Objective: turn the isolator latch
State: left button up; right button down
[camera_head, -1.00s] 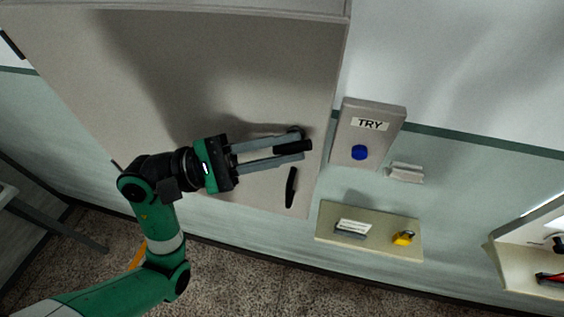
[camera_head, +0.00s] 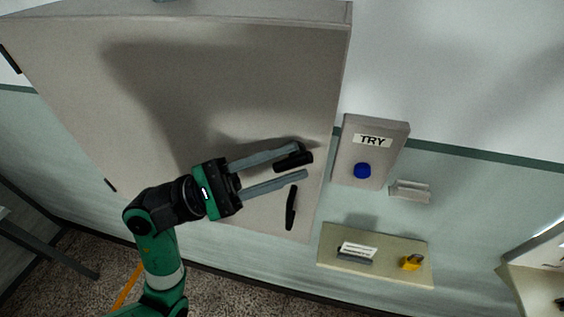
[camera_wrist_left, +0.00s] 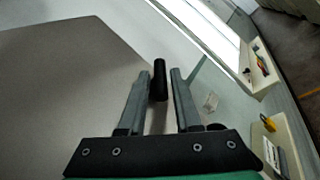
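A short black latch bar (camera_head: 293,161) stands near the right edge of the large grey cabinet door. It points nearly sideways, tilted slightly up to the right. My left gripper (camera_head: 302,160) is open around it, one finger above and one below, with gaps showing. A second black handle (camera_head: 291,207) lies lower on the door, nearly upright. The latch's pivot is partly hidden by the upper finger. My right gripper is not in view.
Right of the cabinet door (camera_head: 200,90) a grey box labelled TRY (camera_head: 345,165) carries a blue button (camera_head: 362,170). Below it are a small pale holder (camera_head: 410,192) and a shelf (camera_head: 335,262) with a card (camera_head: 356,250) and yellow padlock (camera_head: 411,262).

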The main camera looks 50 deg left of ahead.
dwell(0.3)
pick_arm(q)
jog(key=b+v, duration=0.3)
jog(key=v, duration=0.8)
jog(key=shift+s+f, duration=0.2)
jog(key=shift+a, duration=0.15)
